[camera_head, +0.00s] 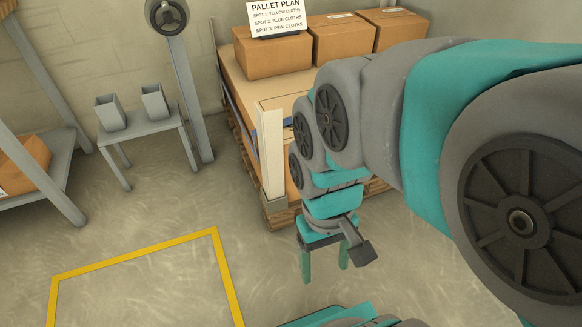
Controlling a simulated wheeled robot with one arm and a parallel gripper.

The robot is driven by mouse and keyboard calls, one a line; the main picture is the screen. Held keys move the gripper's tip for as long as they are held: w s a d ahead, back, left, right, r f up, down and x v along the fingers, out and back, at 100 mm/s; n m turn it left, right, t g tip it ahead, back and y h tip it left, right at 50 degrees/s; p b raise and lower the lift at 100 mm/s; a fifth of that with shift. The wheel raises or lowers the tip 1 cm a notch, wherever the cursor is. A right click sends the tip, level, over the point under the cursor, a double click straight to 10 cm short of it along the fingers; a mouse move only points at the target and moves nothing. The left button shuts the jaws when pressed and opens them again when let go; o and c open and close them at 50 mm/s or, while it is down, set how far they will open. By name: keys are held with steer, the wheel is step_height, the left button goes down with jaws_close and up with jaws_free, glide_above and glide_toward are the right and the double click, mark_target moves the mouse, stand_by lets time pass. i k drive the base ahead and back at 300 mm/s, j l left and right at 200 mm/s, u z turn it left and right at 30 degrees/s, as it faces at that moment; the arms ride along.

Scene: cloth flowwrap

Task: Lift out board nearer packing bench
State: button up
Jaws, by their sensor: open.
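My gripper (325,264) hangs pointing down in front of the pallet, its two teal fingers apart with nothing visible between them. A pale upright board (270,155) stands at the near left corner of the pallet load, left of my gripper and apart from it. I cannot tell whether this is the task's board. My arm hides much of the load's right side, and any other board there. I cannot tell which piece of furniture is the packing bench.
Cardboard boxes (342,40) and a "PALLET PLAN" sign (277,17) top the load on the wooden pallet (280,214). A grey stand (150,131) holds two grey bins. A grey shelf (60,180) is at left. Floor inside the yellow outline (135,251) is clear.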

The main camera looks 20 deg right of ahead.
mark_target(269, 124)
steer(key=j+z, duration=0.1)
steer(key=z, duration=1.2)
steer(key=k+j+z, duration=0.3)
steer(key=k, duration=0.3)
steer(key=i+l, duration=0.05)
steer(key=l, duration=0.05)
